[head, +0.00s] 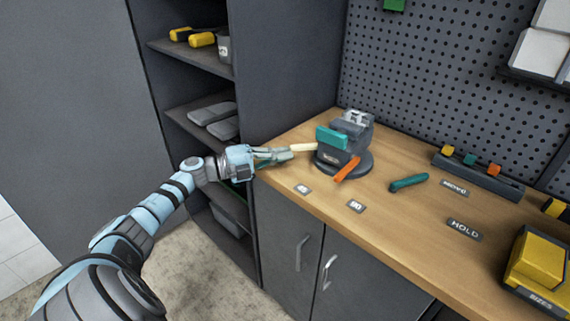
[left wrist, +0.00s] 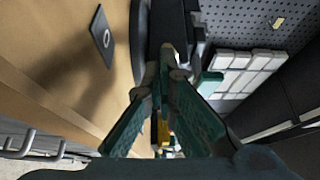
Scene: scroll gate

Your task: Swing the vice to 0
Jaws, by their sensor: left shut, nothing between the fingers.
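The grey vice (head: 334,157) stands on a round dark base at the bench's back left corner. It has a teal block on its side, an orange lever (head: 347,170) at its front, and a cream bar (head: 303,147) pointing left. My left gripper (head: 290,154) is shut and empty, its fingertips beside the outer end of the cream bar. Whether they touch it is unclear. In the left wrist view, the fingertips (left wrist: 174,76) meet just in front of the bar's tip, with the dark vice behind. A plate marked 90 (head: 356,206) and another small plate (head: 302,188) lie before the vice.
A teal tool (head: 408,182) lies right of the vice. A HOLD plate (head: 465,229), a dark rack (head: 478,174) and a yellow bin (head: 540,262) are further right. Open shelves (head: 190,108) stand left of the bench (head: 410,235). The pegboard closes off the back.

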